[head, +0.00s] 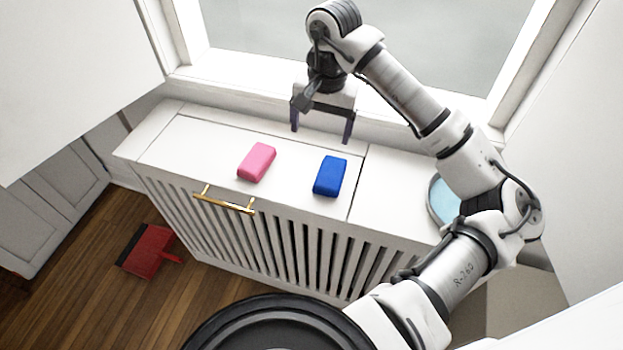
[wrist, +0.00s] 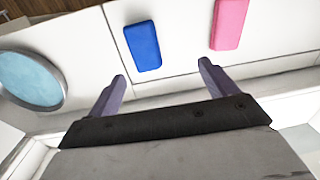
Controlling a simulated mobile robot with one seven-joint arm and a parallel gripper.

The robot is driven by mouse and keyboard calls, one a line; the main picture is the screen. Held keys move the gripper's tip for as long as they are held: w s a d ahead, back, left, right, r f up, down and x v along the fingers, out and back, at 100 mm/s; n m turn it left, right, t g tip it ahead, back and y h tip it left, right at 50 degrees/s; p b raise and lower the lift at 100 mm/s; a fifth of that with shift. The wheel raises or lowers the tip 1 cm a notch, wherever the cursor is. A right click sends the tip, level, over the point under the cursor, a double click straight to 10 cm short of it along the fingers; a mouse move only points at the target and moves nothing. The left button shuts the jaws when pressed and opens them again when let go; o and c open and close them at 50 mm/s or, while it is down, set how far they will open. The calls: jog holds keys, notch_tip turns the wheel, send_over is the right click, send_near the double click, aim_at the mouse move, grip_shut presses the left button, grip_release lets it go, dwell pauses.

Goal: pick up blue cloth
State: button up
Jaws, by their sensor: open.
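The blue cloth (head: 330,176) is a small block-like folded piece lying on the white slatted cabinet top, right of a pink one. It also shows in the wrist view (wrist: 143,46), beyond the fingertips and between their lines. My gripper (head: 322,139) is open and empty, above the back part of the cabinet top near the window. Its two fingers show in the wrist view (wrist: 161,70), apart from the cloth and not touching it.
A pink block-like cloth (head: 257,162) lies left of the blue one. A round dish with light blue inside (head: 437,203) sits at the right end, partly behind my arm. A window sill (head: 250,75) runs behind. A red dustpan (head: 147,250) lies on the wooden floor.

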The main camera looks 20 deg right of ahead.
jog(key=d, duration=0.2)
jog(key=p, duration=0.2)
send_over(331, 171)
jog(key=shift+h, duration=0.4)
notch_tip(331, 171, down, 9)
jog(key=shift+d+r, duration=0.1)
jog(key=shift+r, duration=0.1)
jog(key=shift+s+f+p, duration=0.1)
jog(key=shift+f+p, duration=0.7)
jog(key=shift+f, duration=1.9)
jog(key=c, duration=1.1)
notch_tip(331, 171, up, 20)
jog(key=b, duration=0.3)
